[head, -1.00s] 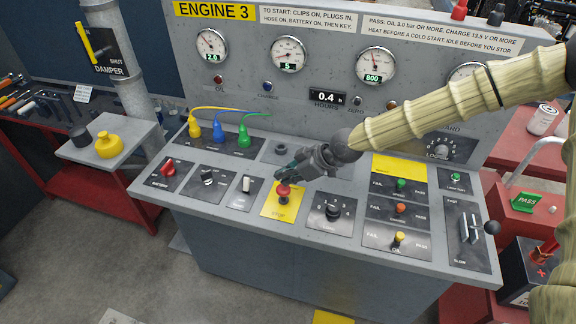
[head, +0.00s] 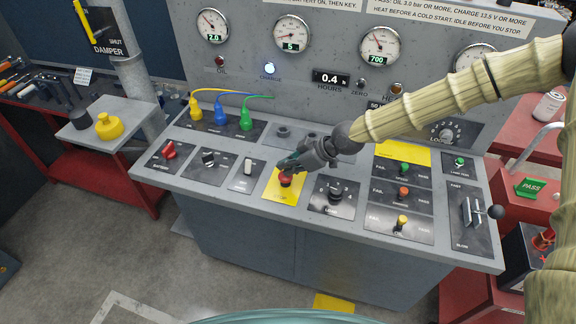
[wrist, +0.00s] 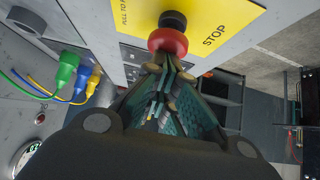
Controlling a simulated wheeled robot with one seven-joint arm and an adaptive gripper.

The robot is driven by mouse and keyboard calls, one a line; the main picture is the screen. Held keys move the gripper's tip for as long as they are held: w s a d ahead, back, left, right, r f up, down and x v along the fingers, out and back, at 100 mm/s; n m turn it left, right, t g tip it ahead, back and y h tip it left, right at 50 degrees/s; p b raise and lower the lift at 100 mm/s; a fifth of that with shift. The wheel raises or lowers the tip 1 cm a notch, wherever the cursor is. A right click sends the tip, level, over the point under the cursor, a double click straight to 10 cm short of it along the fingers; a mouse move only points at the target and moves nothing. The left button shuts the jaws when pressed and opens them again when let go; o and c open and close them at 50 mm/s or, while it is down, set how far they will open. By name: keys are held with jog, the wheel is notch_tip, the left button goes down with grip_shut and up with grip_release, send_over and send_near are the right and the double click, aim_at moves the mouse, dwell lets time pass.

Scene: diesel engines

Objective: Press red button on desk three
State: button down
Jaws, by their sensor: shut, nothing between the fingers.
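The red STOP button (head: 286,180) stands on a yellow plate (head: 273,196) on the sloped desk of the ENGINE 3 console. In the wrist view the red button (wrist: 168,41) sits on its dark stem just beyond my fingertips. My gripper (head: 284,167) is shut and empty, with its tips at the button's head. In the wrist view my gripper (wrist: 168,62) appears to touch the button's edge, but a small gap cannot be ruled out. Whether the button is pushed in cannot be told.
A rotary knob (head: 336,194) is right of the button and a white rocker switch (head: 248,168) is left. Yellow, blue and green plugs (head: 246,121) stand behind. Small green, red and yellow knobs (head: 403,193) and a lever (head: 495,212) are farther right.

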jog(key=shift+s+f, duration=0.1)
dwell(0.3)
notch_tip(320, 180, up, 4)
jog(key=shift+f+p, duration=0.1)
jog(key=shift+p, duration=1.05)
jog(key=b+v, duration=0.4)
jog(key=v, duration=0.6)
jog(key=shift+r, duration=0.25)
